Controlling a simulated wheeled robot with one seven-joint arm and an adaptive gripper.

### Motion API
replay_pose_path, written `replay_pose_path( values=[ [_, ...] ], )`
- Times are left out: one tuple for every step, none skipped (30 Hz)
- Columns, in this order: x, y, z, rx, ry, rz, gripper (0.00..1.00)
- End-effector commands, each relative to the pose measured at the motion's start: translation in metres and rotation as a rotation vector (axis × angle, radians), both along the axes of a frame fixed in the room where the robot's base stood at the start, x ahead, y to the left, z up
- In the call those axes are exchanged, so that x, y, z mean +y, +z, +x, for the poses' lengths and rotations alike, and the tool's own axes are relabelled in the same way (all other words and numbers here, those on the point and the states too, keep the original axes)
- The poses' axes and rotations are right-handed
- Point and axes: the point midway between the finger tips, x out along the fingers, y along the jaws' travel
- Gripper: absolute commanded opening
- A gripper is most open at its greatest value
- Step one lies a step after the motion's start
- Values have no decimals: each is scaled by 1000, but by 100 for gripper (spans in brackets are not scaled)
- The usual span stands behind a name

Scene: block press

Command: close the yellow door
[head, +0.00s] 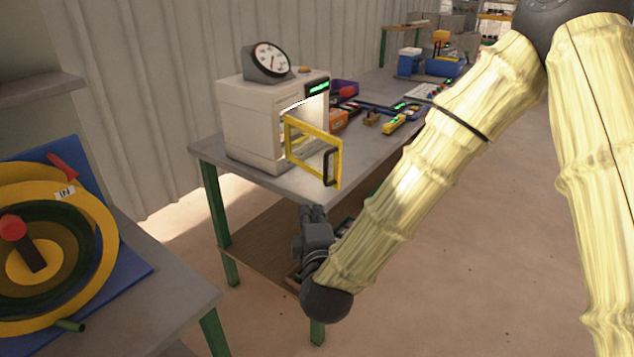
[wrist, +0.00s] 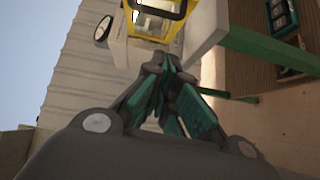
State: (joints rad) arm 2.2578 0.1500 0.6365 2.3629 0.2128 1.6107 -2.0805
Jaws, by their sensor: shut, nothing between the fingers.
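The yellow door (head: 313,152) is a yellow frame with a dark handle (head: 327,167). It stands open on the front of the white press (head: 250,125), swung out over the table's near edge. In the wrist view the yellow door (wrist: 180,12) shows at the top, beyond the fingertips. My gripper (head: 312,214) is below and in front of the door, apart from it, near the table edge. In the wrist view my gripper (wrist: 167,65) has its fingertips together and holds nothing. The fingertips are hard to make out in the head view.
The press stands on a grey table (head: 222,152) with green legs. A gauge (head: 268,60) sits on top of the press. Several coloured items lie to its right. A lower wooden shelf (head: 262,232) is under the table. A second table with a yellow dial (head: 100,215) stands at the left.

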Motion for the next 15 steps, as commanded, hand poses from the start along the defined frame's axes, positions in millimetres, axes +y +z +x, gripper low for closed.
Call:
replay_pose_path(
  values=[
    [1,7,1,-19,-4,-15,0],
    [2,10,1,-27,-5,-23,0],
    [2,13,2,-33,-7,-31,0],
    [3,15,3,-37,-8,-33,0],
    [3,15,5,-39,-9,-36,0],
    [3,16,7,-39,-10,-38,0],
    [3,16,10,-39,-10,-38,0],
    [4,16,13,-39,-11,-37,0],
    [4,16,18,-39,-11,-36,0],
    [4,16,22,-39,-11,-36,0],
    [4,16,27,-38,-11,-37,0],
    [5,16,33,-38,-12,-36,0],
    [5,15,38,-38,-12,-35,0],
    [6,15,43,-37,-12,-35,0],
    [7,15,50,-38,-11,-35,0]
  ],
)
